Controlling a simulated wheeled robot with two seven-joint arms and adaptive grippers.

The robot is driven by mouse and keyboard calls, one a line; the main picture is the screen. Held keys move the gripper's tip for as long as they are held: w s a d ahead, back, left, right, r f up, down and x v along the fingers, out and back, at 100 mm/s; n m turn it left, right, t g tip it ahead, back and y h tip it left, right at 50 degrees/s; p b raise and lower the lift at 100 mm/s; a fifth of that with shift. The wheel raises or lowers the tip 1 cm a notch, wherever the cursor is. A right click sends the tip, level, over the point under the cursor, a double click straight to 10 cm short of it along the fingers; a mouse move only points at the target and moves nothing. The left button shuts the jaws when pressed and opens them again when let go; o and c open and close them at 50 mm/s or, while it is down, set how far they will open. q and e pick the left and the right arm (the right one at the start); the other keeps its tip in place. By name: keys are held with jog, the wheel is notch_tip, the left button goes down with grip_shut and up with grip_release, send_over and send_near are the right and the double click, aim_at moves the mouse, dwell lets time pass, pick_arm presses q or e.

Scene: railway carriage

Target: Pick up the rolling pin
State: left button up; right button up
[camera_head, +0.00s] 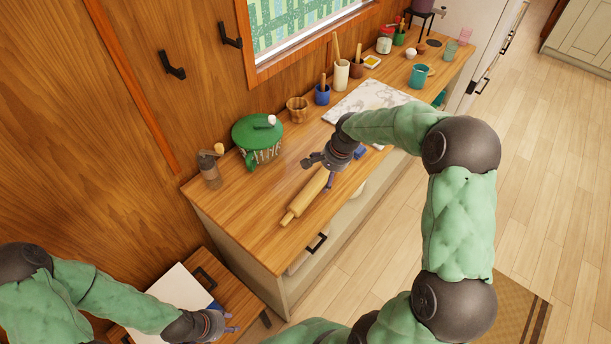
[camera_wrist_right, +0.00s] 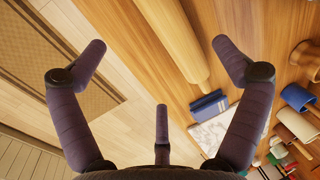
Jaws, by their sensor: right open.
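The wooden rolling pin (camera_head: 303,202) lies on the wooden counter, slanting from lower left up toward my right gripper. My right gripper (camera_head: 319,173) is over its upper end, hiding part of it. In the right wrist view the rolling pin (camera_wrist_right: 175,38) lies between the spread fingers of my right gripper (camera_wrist_right: 158,60); nothing is held, and its far end runs out of the picture. My left gripper (camera_head: 228,326) is at the lower left, over a small drawer unit, away from the rolling pin; its fingers are too small to judge.
A folded blue cloth (camera_wrist_right: 208,104) lies near the rolling pin. The front counter edge is close.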

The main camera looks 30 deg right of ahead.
aim_at(318, 186)
jog(key=x, duration=0.3)
jog(key=b+x, duration=0.1)
jog(key=x, duration=0.1)
jog(key=shift+w+f, duration=0.1)
jog(key=shift+w, duration=0.3)
jog(key=shift+w+f, duration=0.1)
jog(key=shift+f, duration=0.15)
jog(key=b+x, duration=0.1)
jog(key=x, duration=0.4)
pick_arm(q)
jog(key=shift+w+f, duration=0.3)
jog(key=shift+f, duration=0.6)
pick_arm(e)
jog(key=c, duration=1.7)
